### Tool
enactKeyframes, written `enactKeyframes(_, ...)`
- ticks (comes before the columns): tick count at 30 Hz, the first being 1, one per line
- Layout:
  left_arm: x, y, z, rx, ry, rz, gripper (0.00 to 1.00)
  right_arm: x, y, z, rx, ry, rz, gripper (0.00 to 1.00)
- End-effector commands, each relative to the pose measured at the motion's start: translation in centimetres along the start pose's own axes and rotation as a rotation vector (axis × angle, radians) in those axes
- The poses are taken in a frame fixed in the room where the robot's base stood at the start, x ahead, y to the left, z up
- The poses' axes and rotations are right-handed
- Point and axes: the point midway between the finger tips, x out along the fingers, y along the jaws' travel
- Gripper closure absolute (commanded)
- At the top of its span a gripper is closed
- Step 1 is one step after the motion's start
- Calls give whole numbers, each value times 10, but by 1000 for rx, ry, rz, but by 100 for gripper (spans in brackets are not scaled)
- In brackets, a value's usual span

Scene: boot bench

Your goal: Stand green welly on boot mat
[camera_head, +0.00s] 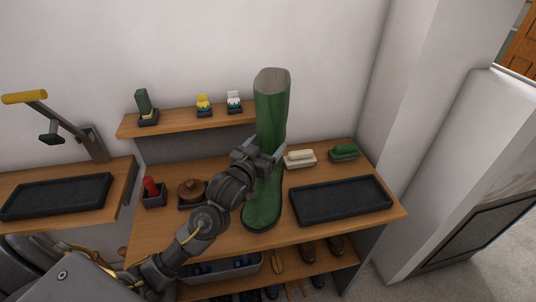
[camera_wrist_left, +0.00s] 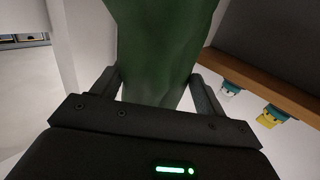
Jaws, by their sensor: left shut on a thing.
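The green welly (camera_head: 268,110) is upright in the middle of the head view, with its toe pointing toward me. My left gripper (camera_head: 262,152) is shut on its shaft, and the wrist view shows the green shaft (camera_wrist_left: 165,50) between the two fingers (camera_wrist_left: 155,90). The sole appears over the bench top, left of the boot mat; I cannot tell if it touches the bench. The boot mat is a black rimmed tray; one such tray (camera_head: 341,217) lies empty on the bench at right, another (camera_head: 57,213) on the left bench. My right gripper is not in view.
A cream brush (camera_head: 299,159) and a green brush (camera_head: 344,152) lie behind the right tray. A red-topped item (camera_head: 151,188) and a brown round item (camera_head: 192,188) stand at left. A shelf (camera_head: 180,121) with small items runs behind. A boot jack-like arm (camera_head: 45,115) rises at far left.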

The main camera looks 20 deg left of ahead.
Motion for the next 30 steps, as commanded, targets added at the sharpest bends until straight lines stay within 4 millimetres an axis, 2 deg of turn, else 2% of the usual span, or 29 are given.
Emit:
enactKeyframes(3,13,-5,12,1,5,-2,98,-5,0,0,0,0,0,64)
enactKeyframes(8,23,-7,24,-1,7,-1,98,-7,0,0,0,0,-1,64)
enactKeyframes(15,27,-8,29,-1,7,-1,98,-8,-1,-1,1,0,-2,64)
enactKeyframes(24,30,-10,60,-1,7,0,98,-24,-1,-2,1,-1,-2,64)
enactKeyframes(30,30,-10,63,-2,8,0,98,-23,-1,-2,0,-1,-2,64)
